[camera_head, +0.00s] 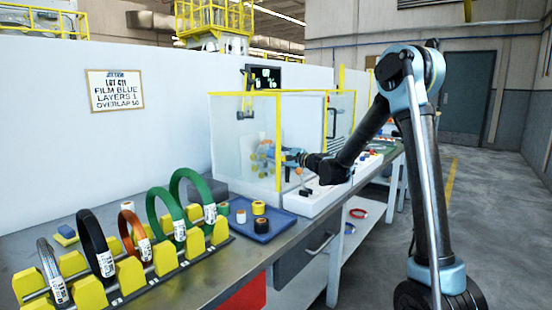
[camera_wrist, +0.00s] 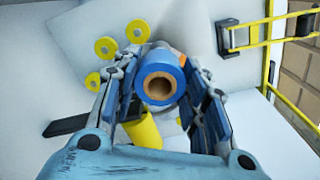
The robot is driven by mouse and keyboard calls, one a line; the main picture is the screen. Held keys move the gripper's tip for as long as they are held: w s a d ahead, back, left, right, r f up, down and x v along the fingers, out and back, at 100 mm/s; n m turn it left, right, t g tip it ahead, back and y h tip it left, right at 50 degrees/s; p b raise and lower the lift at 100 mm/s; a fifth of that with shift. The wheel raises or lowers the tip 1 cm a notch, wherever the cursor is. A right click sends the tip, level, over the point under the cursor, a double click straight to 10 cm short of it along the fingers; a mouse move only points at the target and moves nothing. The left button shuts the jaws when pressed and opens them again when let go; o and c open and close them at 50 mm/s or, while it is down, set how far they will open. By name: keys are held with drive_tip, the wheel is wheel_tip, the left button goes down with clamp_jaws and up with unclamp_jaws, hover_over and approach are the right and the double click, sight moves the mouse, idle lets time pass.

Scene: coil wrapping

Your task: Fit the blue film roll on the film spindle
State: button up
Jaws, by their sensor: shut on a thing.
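The blue film roll (camera_wrist: 160,73) is between my gripper's (camera_wrist: 163,84) two fingers in the wrist view. Its brown core faces the camera, with a round hole through it. My gripper also shows in the head view (camera_head: 287,157), reaching inside the clear-walled wrapping machine (camera_head: 235,125). The roll is too small to make out for certain there. The film spindle is not clearly seen. A little orange shows behind the roll in the wrist view, and whether it belongs to the spindle I cannot tell.
Several yellow rollers (camera_wrist: 106,47) stand left of the roll, and a yellow cylinder (camera_wrist: 143,130) lies below it. Yellow frame posts (camera_head: 278,143) edge the machine. A blue tray (camera_head: 262,235) with small rolls and a rack of coils (camera_head: 140,270) stand on the bench.

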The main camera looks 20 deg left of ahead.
drive_tip(key=shift+x, duration=2.85)
idle(0.5)
drive_tip(key=o, duration=1.2)
drive_tip(key=shift+o, duration=0.2)
drive_tip(key=v, duration=1.2)
drive_tip(key=shift+w, duration=0.1)
